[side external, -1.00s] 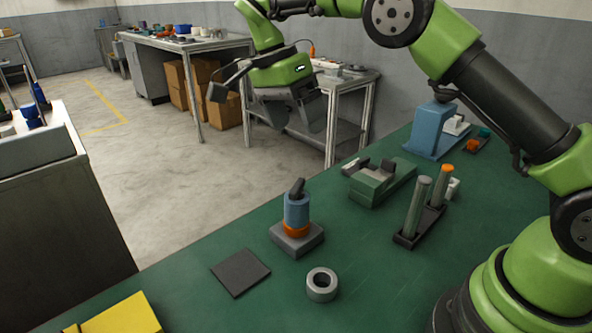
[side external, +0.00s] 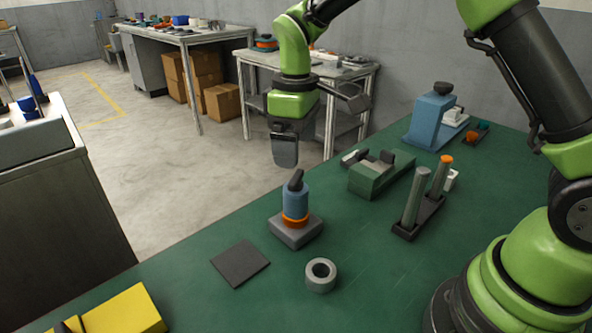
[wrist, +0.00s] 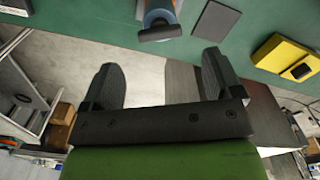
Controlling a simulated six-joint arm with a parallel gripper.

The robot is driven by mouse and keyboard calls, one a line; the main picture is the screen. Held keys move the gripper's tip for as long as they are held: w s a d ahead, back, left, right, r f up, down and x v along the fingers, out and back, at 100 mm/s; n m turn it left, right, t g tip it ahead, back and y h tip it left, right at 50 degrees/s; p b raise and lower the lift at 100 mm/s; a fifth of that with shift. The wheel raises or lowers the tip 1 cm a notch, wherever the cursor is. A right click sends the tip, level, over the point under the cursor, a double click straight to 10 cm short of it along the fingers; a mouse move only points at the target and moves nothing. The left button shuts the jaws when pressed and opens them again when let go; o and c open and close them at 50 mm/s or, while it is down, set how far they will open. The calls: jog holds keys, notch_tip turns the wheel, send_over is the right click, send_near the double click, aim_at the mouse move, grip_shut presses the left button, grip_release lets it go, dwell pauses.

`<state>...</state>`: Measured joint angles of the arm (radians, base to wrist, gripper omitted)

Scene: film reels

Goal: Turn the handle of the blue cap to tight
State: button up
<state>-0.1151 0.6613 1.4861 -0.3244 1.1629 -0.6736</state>
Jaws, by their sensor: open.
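The blue cap (side external: 295,203) stands upright on an orange ring and a grey square base (side external: 295,237) on the green table. Its dark handle (side external: 296,181) sits on top, slanting in the side view. In the wrist view the handle (wrist: 160,33) lies roughly sideways across the picture near the top edge, and covers part of the blue cap (wrist: 158,6). My gripper (side external: 284,164) hangs above the handle, apart from it and slightly to its left in the side view. Its two fingers (wrist: 163,75) are wide apart and empty in the wrist view.
A dark square plate (side external: 240,264) and a grey ring (side external: 321,274) lie in front of the base. A green vise-like block (side external: 375,178), a rack with two rods (side external: 418,218) and a blue device (side external: 429,121) stand to the right. A yellow box (side external: 125,312) is at front left.

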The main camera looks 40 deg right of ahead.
aim_at(296, 176)
notch_tip(296, 176, down, 6)
jog(key=shift+f, duration=0.1)
jog(key=c, duration=0.9)
jog(key=shift+m, duration=0.5)
jog(key=shift+c, duration=0.2)
jog(key=o, duration=0.9)
jog(key=shift+o, duration=0.2)
